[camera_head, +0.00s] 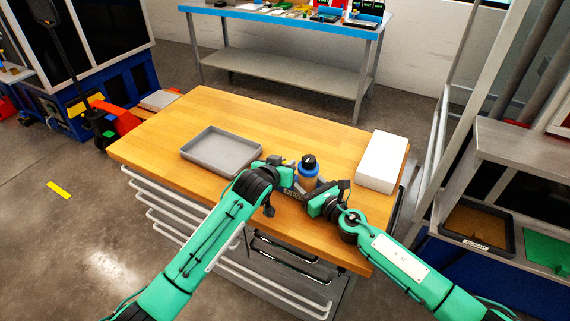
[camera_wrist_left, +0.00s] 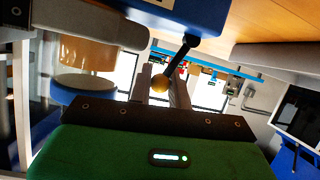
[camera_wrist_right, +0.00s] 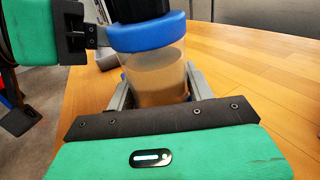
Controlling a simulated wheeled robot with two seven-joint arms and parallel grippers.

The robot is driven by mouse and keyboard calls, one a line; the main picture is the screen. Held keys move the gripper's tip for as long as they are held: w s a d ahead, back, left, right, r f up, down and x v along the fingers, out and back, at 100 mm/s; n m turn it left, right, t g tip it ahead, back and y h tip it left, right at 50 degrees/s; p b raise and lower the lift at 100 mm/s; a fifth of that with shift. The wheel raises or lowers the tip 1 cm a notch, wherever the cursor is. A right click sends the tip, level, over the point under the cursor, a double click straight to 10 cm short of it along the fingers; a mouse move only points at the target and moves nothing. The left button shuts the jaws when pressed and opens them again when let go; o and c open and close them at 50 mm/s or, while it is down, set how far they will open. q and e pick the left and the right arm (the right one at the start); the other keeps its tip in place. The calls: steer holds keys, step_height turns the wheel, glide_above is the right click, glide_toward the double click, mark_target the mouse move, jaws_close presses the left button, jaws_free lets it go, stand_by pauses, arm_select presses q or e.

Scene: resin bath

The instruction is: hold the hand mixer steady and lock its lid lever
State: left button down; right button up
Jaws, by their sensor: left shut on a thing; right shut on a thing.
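The hand mixer (camera_head: 308,170) stands upright near the table's front edge, with a black top, a blue collar and a clear jar of tan contents. In the right wrist view its jar (camera_wrist_right: 160,75) sits between the fingers of my right gripper (camera_wrist_right: 160,92), which is shut on it below the collar. In the left wrist view, a black lid lever (camera_wrist_left: 178,62) with a yellow ball knob slants from the blue collar (camera_wrist_left: 185,14). My left gripper (camera_wrist_left: 160,88) is shut on the lever at its knob. The lever is hidden in the head view.
A grey tray (camera_head: 222,150) lies left of the mixer on the wooden table (camera_head: 270,115). A white block (camera_head: 382,160) stands at the right. The table behind the mixer is clear. A blue-edged bench (camera_head: 290,20) with small items stands farther back.

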arm_select(q)
steer(key=shift+s+d+f+m+y, duration=0.2)
steer(key=shift+d+m+y, duration=0.2)
steer(key=shift+m, duration=0.3)
steer(key=c, duration=1.4)
jaws_free()
steer(key=shift+o, duration=0.2)
